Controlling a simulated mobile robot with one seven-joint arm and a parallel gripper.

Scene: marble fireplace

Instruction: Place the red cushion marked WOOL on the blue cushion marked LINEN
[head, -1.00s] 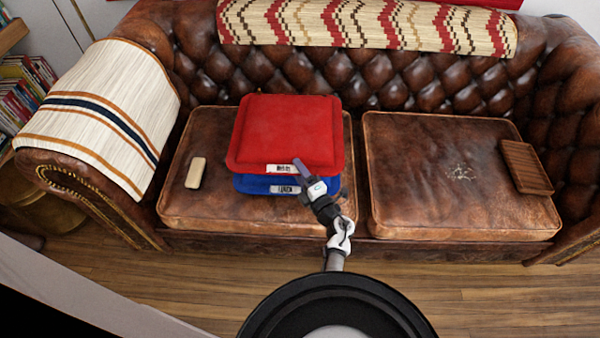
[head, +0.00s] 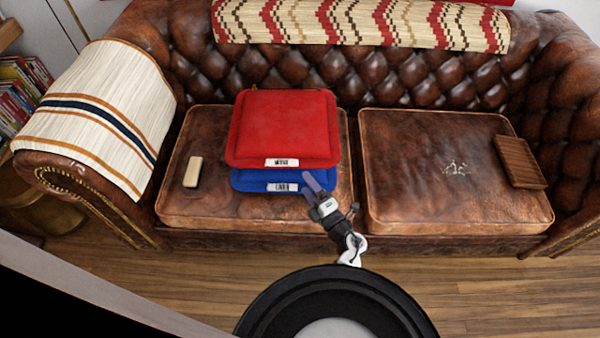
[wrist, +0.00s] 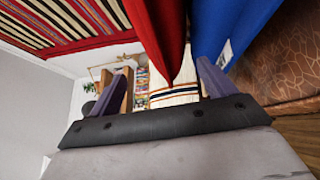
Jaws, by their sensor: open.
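The red cushion (head: 284,128) lies flat on top of the blue cushion (head: 268,186) on the left seat of the sofa. Each has a white label on its front edge; the print is too small to read surely. The blue cushion shows only along its front below the red one. My gripper (head: 314,184) is just in front of the cushions' front right corner, open and empty. In the wrist view, the red cushion (wrist: 158,30) and the blue cushion (wrist: 225,28) show side by side beyond the open fingers (wrist: 165,88), apart from them.
A small cream block (head: 193,172) lies left of the cushions. The right seat (head: 440,190) is mostly clear, with a brown slatted board (head: 521,161) at its right. Striped throws cover the left armrest (head: 95,115) and the backrest top (head: 360,24).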

